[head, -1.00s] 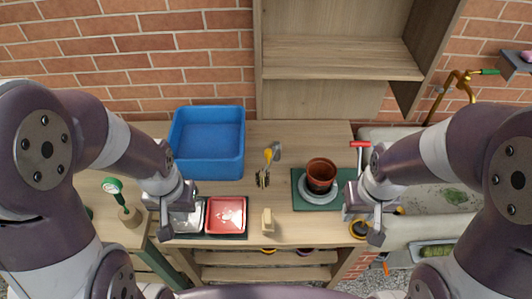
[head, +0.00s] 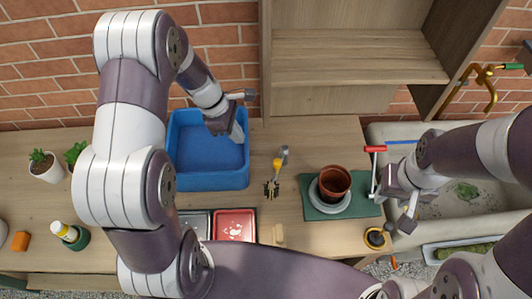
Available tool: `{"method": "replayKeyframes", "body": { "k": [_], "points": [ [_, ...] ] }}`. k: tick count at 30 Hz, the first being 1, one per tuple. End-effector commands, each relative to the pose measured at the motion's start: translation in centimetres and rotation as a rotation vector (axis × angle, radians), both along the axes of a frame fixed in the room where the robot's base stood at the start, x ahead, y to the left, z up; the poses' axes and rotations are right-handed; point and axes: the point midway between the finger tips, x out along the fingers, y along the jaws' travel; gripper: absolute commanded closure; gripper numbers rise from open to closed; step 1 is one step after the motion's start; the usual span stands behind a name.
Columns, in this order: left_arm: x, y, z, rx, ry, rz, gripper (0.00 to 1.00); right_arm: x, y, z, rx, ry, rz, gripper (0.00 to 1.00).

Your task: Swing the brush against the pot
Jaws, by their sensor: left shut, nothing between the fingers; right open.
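The terracotta pot (head: 334,181) stands upright on a grey saucer (head: 322,207) on a green mat (head: 366,208). My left gripper (head: 237,133) is shut and empty, over the right side of the blue bin, well left of the pot. My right gripper (head: 405,214) is open, to the right of the pot and apart from it, near the mat's right edge. A red-handled tool (head: 375,149) stands just beside it.
The blue bin (head: 208,184) is at the back left. A yellow-handled hand tool (head: 277,166) lies between bin and mat. A red tray (head: 235,222) sits at the front. The sink (head: 462,205) is at the right. Plants (head: 42,164) stand far left.

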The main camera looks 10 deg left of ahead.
Motion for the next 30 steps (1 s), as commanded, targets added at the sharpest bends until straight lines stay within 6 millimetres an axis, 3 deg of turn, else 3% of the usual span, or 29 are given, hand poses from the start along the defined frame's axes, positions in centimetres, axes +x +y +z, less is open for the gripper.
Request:
{"method": "replayKeyframes", "body": {
  "k": [7,19,24,30],
  "points": [
    [0.0,-0.7,-1.7,0.000,0.002,-0.002,1.00,0.0,0.0,0.4,0.000,0.000,0.000,0.59],
    [0.2,-3.7,-9.5,0.002,0.001,-0.006,1.00,0.0,0.0,1.8,0.000,0.000,0.000,0.59],
    [0.6,-6.4,-9.2,0.002,-0.001,-0.006,1.00,0.0,0.0,3.3,0.000,0.000,0.000,0.59],
    [0.7,-7.5,-9.5,0.002,-0.001,-0.004,1.00,0.0,0.0,3.5,0.000,0.000,0.000,0.59]
  ]
}}
